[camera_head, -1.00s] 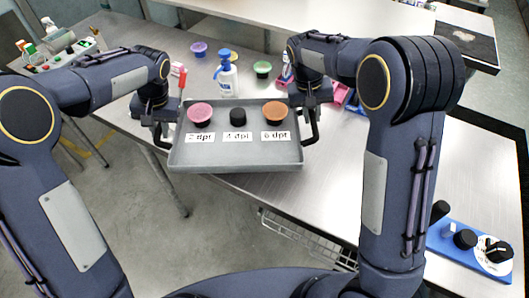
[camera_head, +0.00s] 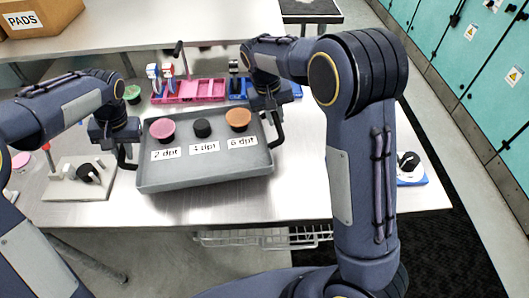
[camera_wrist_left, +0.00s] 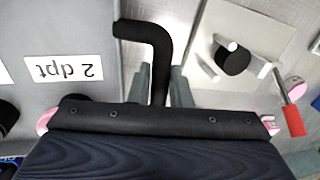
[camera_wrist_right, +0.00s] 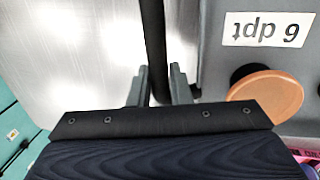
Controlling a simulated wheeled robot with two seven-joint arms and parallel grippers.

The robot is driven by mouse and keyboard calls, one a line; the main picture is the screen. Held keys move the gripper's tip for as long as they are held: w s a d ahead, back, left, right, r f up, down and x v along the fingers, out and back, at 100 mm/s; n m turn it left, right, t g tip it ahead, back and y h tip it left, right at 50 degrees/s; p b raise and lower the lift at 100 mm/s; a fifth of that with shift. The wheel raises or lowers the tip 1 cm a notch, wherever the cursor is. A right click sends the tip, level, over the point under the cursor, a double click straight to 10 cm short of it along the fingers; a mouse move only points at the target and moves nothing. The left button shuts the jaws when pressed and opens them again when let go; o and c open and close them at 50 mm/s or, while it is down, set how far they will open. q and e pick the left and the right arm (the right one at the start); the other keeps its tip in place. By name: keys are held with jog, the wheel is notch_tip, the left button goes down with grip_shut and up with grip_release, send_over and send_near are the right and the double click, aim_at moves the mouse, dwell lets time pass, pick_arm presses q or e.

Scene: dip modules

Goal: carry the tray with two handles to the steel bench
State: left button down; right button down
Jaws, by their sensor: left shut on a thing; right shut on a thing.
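The grey tray (camera_head: 205,174) is held up between my two arms in the head view, tilted a little in the picture. It carries a pink-topped cup (camera_head: 162,129), a black-topped cup (camera_head: 202,128) and an orange-topped cup (camera_head: 238,119), above labels 2 dpt, 4 dpt and 6 dpt. My left gripper (camera_wrist_left: 160,88) is shut on the black left handle (camera_wrist_left: 152,38). My right gripper (camera_wrist_right: 160,85) is shut on the black right handle (camera_wrist_right: 153,35). A steel bench (camera_head: 310,190) lies under and behind the tray.
On the bench are a pink rack (camera_head: 200,91), a pale board with black knob (camera_head: 75,180) at left and a blue-based device (camera_head: 410,172) at right. A wire basket (camera_head: 265,238) hangs below. Teal lockers (camera_head: 475,50) stand at right.

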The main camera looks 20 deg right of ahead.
jog(key=shift+f, duration=0.1)
